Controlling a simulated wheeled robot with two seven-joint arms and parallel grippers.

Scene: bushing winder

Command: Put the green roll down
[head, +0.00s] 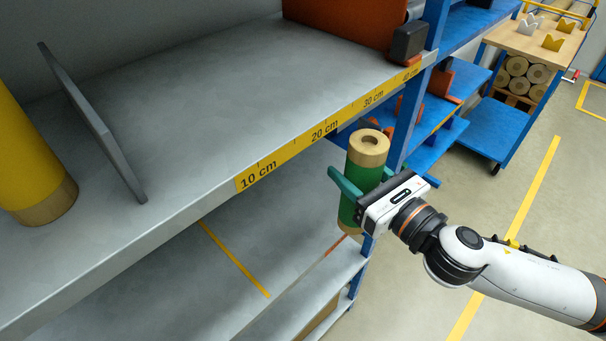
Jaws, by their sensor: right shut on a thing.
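The green roll (349,212) has a tan core that shows at its top and bottom ends. It is nearly upright, in front of the shelf's edge at the right end of the yellow ruler strip. My right gripper (350,187) is shut on the green roll, with teal fingers around its middle. One finger shows left of the roll; the other is mostly hidden. The roll appears clear of the grey upper shelf (190,110). My left gripper is not in view.
A yellow roll (25,150) stands at the shelf's left, beside a thin grey divider (92,122). An orange-red block (345,22) is at the back right. The shelf's middle is bare. A blue post (412,100) stands behind the roll. A cart (515,125) holds several rolls.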

